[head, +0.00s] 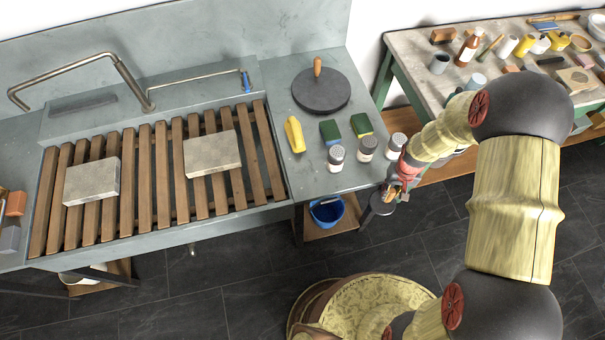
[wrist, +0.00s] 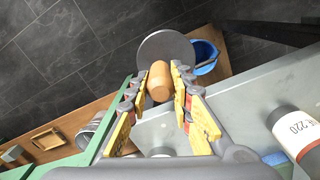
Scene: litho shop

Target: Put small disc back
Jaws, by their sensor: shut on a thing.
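The small disc is grey with a wooden handle; in the wrist view its plate (wrist: 164,46) shows past the fingertips. My gripper (wrist: 160,84) is shut on its wooden handle (wrist: 158,82). In the head view my gripper (head: 398,186) is just off the right front corner of the sink counter, with the small disc (head: 381,204) hanging below it over the floor, clear of the counter. A large dark disc (head: 320,95) with an upright wooden handle lies on the counter near its back.
Several shaker jars, one a front jar (head: 336,156), stand along the counter's right side near my gripper. Sponges (head: 330,131) and a yellow item (head: 294,134) lie beside them. A blue bucket (head: 327,211) sits below. Two stone slabs (head: 213,153) rest on the slats. A cluttered workbench (head: 410,54) stands right.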

